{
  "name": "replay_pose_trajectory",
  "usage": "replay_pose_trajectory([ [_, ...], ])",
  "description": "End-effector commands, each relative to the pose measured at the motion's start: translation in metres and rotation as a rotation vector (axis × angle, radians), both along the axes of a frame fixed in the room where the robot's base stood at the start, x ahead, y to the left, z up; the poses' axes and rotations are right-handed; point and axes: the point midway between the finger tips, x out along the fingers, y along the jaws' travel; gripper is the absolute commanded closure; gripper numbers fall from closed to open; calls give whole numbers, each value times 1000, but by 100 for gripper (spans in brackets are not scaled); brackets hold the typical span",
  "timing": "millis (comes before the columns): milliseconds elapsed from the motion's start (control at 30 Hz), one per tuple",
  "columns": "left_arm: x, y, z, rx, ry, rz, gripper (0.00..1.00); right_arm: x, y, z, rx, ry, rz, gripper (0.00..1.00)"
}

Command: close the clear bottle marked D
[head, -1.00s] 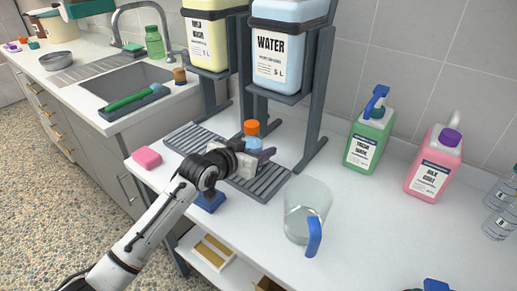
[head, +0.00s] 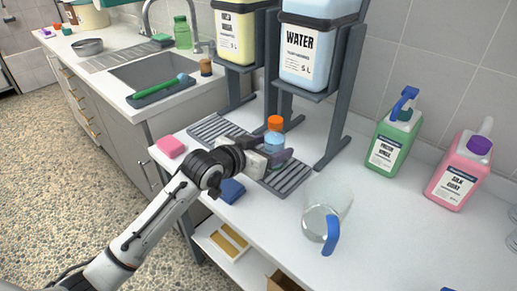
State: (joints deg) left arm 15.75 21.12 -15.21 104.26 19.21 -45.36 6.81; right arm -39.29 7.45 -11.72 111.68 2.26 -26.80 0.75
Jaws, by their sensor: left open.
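A small clear bottle with bluish contents (head: 274,142) and an orange cap (head: 275,122) stands upright on the grey slatted drip tray (head: 292,181). The orange cap sits on top of its neck; I cannot tell how tightly. No letter is readable on it. My left gripper (head: 274,160) is open at the bottle's lower part, with its dark fingers close to it. I cannot tell whether they touch it. The near finger and wrist hide the bottle's base. Other clear bottles (head: 513,238) are cut off at the right edge, with no readable letter. My right gripper is not in view.
A water tank (head: 305,58) and a yellow tank (head: 235,38) stand on grey frames behind the tray. A clear jug (head: 318,224) with a blue handle, a green bottle (head: 392,145) and a pink bottle (head: 457,178) stand to the right. A pink sponge (head: 170,146) lies left.

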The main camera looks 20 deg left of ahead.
Motion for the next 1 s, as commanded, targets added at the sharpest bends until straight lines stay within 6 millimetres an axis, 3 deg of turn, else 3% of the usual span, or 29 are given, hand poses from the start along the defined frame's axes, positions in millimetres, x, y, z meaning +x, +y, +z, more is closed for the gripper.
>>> replay_pose_trajectory([
  [200,-40,11,17,2,0,-1,39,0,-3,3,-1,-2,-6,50],
  [400,-59,16,25,-1,0,0,39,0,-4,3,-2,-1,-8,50],
  [1000,-61,17,26,-1,0,0,39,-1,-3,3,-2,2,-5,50],
])
